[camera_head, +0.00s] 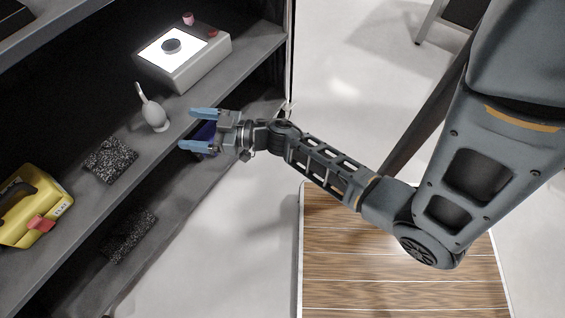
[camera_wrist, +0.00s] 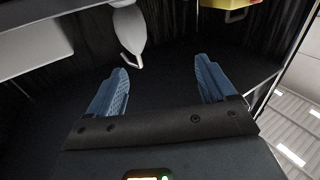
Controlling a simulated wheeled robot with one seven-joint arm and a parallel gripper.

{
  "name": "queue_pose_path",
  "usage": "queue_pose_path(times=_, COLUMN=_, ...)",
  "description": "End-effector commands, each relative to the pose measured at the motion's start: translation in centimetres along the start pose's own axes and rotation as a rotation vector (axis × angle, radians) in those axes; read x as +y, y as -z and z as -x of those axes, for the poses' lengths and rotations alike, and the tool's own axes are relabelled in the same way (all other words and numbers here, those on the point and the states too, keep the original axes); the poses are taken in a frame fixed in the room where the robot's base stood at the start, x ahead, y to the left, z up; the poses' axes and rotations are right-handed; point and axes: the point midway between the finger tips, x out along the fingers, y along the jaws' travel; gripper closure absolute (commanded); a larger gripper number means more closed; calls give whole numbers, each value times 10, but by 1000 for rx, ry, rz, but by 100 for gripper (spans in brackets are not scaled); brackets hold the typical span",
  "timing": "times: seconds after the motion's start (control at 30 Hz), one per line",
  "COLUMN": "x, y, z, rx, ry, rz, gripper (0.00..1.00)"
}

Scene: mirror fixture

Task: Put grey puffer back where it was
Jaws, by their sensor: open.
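The grey puffer (camera_head: 154,113), a pale bulb with a thin nozzle, stands upright on the upper shelf in the head view, between the light box and a dark speckled pad. My gripper (camera_head: 190,129) has two blue fingers spread apart with nothing between them. It is at the shelf's front edge, to the right of the puffer and apart from it. In the wrist view the puffer (camera_wrist: 126,30) shows at the top, its nozzle pointing down in the picture. It lies beyond the tips of my open gripper (camera_wrist: 161,65).
A light box (camera_head: 185,56) with a bright top holds a dark round disc (camera_head: 172,46). A speckled pad (camera_head: 110,160) and a yellow case (camera_head: 35,205) lie left of the puffer. A lower shelf carries another speckled pad (camera_head: 128,236). A wooden-topped platform (camera_head: 350,270) is at lower right.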

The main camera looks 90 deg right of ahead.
Motion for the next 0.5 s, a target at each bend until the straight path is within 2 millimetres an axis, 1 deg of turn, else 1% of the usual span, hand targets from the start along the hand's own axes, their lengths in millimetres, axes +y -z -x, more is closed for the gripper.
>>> queue_pose_path(times=0.03, x=-22, y=7, z=17, rx=5, ry=4, rz=7, gripper=16)
queue_pose_path(times=0.1, x=-46, y=22, z=37, rx=17, ry=-4, rz=20, gripper=16)
queue_pose_path(times=0.2, x=-75, y=43, z=66, rx=20, ry=-15, rz=30, gripper=16)
queue_pose_path(times=0.3, x=-100, y=66, z=96, rx=4, ry=-24, rz=30, gripper=16)
queue_pose_path(times=0.5, x=-136, y=113, z=155, rx=-80, ry=-21, rz=9, gripper=16)
